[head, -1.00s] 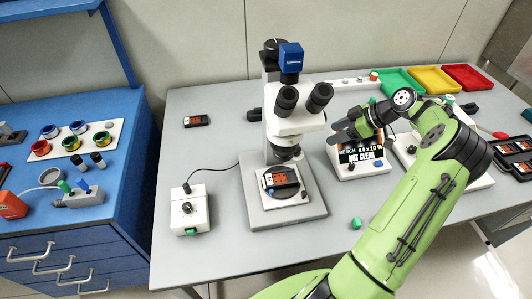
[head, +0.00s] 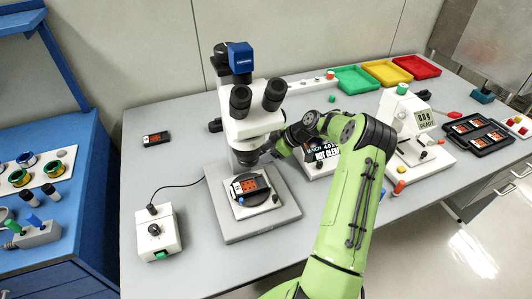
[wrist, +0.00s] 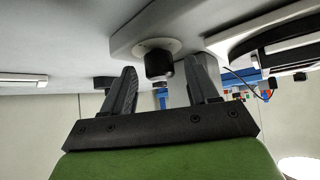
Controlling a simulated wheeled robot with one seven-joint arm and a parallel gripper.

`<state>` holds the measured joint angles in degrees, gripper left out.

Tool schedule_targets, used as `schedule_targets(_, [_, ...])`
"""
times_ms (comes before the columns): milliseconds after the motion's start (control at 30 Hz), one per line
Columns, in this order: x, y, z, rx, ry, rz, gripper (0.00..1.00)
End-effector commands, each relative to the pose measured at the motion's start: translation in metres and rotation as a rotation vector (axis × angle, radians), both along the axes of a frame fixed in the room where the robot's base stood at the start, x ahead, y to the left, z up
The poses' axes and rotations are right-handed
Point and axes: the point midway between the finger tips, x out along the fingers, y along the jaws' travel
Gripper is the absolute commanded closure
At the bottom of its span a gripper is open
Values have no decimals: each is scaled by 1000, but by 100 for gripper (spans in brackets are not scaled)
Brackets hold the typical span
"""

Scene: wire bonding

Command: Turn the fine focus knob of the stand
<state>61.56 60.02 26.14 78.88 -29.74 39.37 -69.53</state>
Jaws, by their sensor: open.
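The microscope stand (head: 240,222) is at the middle of the bench in the head view, with a white head, twin eyepieces and a blue camera on top. My gripper (head: 274,153) is at the right side of the stand, just below its head; its fingertips are hard to make out there. In the wrist view, my gripper (wrist: 164,88) is open, its two dark fingers spread. A black round knob (wrist: 158,64) on a pale collar shows between the fingers. I cannot tell whether either finger touches it. A dark knob (head: 215,125) shows on the stand's left side.
A red-and-black part (head: 248,186) lies on the stand's stage. A white control box (head: 157,233) stands at front left. Bench front is mostly clear.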

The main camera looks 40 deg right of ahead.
Motion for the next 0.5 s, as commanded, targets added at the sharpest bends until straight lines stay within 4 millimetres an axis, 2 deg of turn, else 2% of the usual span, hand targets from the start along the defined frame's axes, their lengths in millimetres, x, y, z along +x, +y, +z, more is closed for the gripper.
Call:
schedule_targets(133, [0,0,1,0,0,0,43])
schedule_targets(500, [0,0,1,1,0,1,97])
